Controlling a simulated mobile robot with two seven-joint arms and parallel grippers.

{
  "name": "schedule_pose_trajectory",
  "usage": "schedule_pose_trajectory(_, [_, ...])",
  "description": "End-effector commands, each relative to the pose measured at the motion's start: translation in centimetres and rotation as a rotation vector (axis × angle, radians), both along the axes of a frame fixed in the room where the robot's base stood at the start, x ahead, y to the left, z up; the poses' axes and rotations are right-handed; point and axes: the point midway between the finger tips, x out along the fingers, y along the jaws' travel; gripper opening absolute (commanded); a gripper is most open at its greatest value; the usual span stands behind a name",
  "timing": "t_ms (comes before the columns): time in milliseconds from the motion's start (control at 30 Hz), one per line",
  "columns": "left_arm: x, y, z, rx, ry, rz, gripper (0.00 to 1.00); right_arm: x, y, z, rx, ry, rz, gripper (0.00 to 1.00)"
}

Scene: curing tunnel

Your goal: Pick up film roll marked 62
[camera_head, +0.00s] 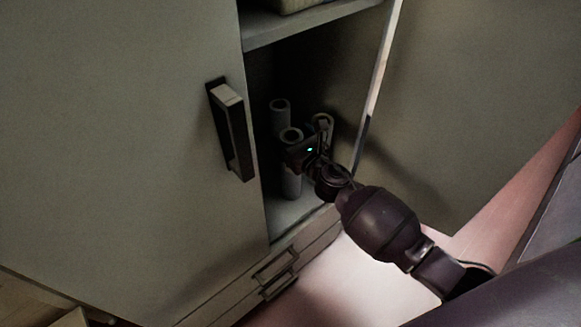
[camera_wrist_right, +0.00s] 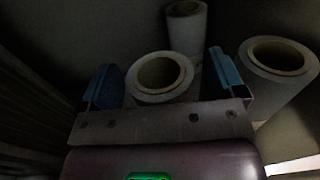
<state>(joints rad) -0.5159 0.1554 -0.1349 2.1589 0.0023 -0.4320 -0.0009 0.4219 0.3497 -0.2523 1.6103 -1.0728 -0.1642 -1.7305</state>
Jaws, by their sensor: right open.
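Several pale grey film rolls stand upright on the cabinet's lower shelf: a front roll (camera_head: 291,184), a back roll (camera_head: 279,112) and a right roll (camera_head: 329,122). No number is readable on any of them, so I cannot tell which is 62. My right gripper (camera_head: 297,152) reaches into the cabinet beside the front roll, hiding part of it. In the right wrist view its blue-tipped fingers (camera_wrist_right: 166,82) are apart, with one roll (camera_wrist_right: 143,98) showing between them. Another roll (camera_wrist_right: 184,37) stands behind, and one (camera_wrist_right: 264,93) stands to the right of the right finger. My left gripper is out of view.
The closed left door (camera_head: 120,130) with its dark handle (camera_head: 233,130) borders the opening on the left. The open right door (camera_head: 470,90) stands to the right of my arm. An upper shelf (camera_head: 300,23) lies above the rolls. Drawer handles (camera_head: 276,274) are below.

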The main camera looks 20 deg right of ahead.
Motion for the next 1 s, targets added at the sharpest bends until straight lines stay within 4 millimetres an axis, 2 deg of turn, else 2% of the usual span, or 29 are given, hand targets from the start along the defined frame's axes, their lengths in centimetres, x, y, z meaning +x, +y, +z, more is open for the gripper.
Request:
schedule_pose_trajectory(300, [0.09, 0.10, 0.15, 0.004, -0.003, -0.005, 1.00, 0.46, 0.10, 0.09, 0.000, -0.001, 0.000, 0.89])
schedule_pose_trajectory(867, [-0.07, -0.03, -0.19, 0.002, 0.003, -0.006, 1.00, 0.43, 0.10, 0.07, 0.001, 0.000, 0.000, 0.03])
schedule_pose_trajectory(1000, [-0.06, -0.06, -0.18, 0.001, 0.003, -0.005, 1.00, 0.47, 0.11, 0.18, 0.001, -0.002, 0.000, 0.02])
